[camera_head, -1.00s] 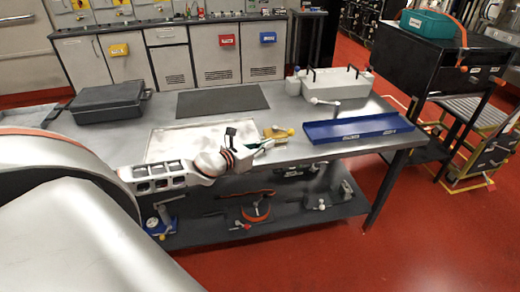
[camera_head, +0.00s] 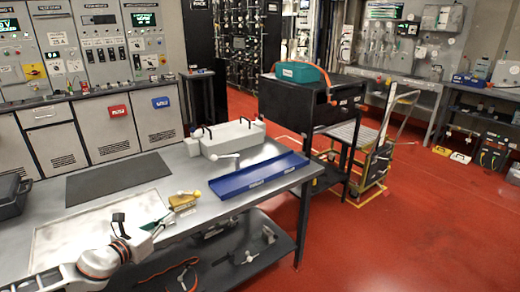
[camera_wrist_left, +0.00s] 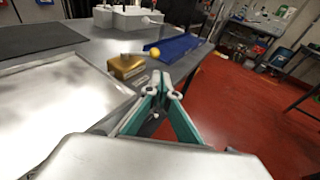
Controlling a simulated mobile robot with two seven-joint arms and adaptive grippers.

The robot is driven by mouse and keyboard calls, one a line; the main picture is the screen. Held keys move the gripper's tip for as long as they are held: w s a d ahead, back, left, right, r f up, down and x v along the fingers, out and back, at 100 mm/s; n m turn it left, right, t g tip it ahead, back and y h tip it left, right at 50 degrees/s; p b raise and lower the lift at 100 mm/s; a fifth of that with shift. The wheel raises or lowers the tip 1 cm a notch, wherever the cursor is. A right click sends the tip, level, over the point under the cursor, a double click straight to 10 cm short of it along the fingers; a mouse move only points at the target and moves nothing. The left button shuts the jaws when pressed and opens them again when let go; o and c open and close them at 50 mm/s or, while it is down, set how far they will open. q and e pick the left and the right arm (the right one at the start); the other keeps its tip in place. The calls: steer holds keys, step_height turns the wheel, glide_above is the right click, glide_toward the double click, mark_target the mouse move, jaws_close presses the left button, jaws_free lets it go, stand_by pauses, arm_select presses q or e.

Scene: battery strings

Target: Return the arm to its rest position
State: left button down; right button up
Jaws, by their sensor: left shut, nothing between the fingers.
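My left arm comes in from the lower left in the head view. Its left gripper (camera_head: 157,223) hovers by the front edge of the metal workbench (camera_head: 219,171). In the left wrist view the gripper's green fingers (camera_wrist_left: 172,92) meet at their tips and hold nothing. A small gold block (camera_wrist_left: 126,66) with a yellow ball-ended lever lies on the bench just beyond the fingers, apart from them. The gold block also shows in the head view (camera_head: 182,203). My right gripper is in neither view.
A blue tray (camera_head: 258,176) and a grey box with handles (camera_head: 230,138) stand on the bench. A dark mat (camera_head: 118,180) and a pale panel (camera_head: 75,232) lie at left. A black cabinet (camera_head: 290,105) bears a teal bin (camera_head: 299,71). Red floor at right is open.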

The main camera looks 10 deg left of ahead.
arm_select(q)
steer(key=s+d+f+n+g, duration=0.2)
steer(key=s+d+f+n, duration=0.9)
steer(key=n, duration=0.5)
steer(key=s+d+f+n+g, duration=0.2)
steer(key=s+d+f+n, duration=0.9)
steer(key=s+n, duration=0.3)
steer(key=d+n, duration=0.1)
steer(key=n, duration=0.2)
steer(key=shift+s+d+f+n+g, duration=0.2)
steer(key=shift+n+g, duration=0.1)
steer(key=shift+g, duration=0.1)
